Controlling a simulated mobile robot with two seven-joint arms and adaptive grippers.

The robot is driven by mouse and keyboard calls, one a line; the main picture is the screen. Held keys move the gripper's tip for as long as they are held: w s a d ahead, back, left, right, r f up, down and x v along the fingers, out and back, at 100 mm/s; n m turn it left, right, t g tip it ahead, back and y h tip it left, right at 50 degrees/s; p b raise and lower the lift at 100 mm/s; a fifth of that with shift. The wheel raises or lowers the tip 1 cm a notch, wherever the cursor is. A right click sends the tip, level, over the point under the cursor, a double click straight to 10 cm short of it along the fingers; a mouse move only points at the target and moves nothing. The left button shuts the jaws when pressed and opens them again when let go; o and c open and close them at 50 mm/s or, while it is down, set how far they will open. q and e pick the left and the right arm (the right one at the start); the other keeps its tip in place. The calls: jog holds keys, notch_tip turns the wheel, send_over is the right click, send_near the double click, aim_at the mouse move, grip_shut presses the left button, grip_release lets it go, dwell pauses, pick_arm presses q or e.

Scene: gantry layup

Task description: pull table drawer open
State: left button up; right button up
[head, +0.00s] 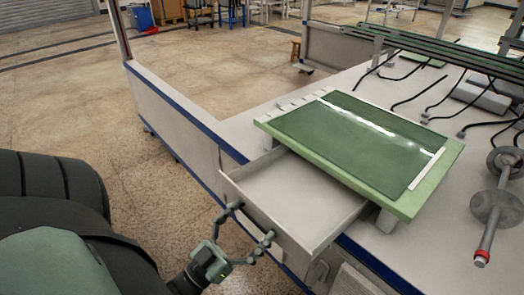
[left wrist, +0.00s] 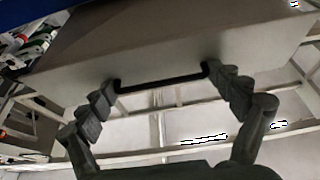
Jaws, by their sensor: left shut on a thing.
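The table drawer (head: 296,196) stands pulled out from under the table top, its empty tray showing in the head view. Its pale front panel (left wrist: 160,50) crosses the left wrist view. A black bar handle (left wrist: 162,83) is fixed along the panel's edge. My left gripper (head: 254,221) is at the drawer front, with its fingers spread wide. In the left wrist view, its fingertips (left wrist: 161,78) sit at the two ends of the handle, shut on it lengthwise. My right gripper is not in view.
A green panel with a glossy dark sheet (head: 350,142) lies above the drawer on the white table (head: 262,100). A shaft with discs (head: 492,207) and black curved rods stand at the right. Speckled floor (head: 120,190) left of the table is clear.

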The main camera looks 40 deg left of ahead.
pick_arm(q)
jog(key=shift+s+d+r, duration=0.15)
jog(key=shift+s, duration=0.05)
jog(key=o, duration=1.4)
jog(key=v, duration=1.2)
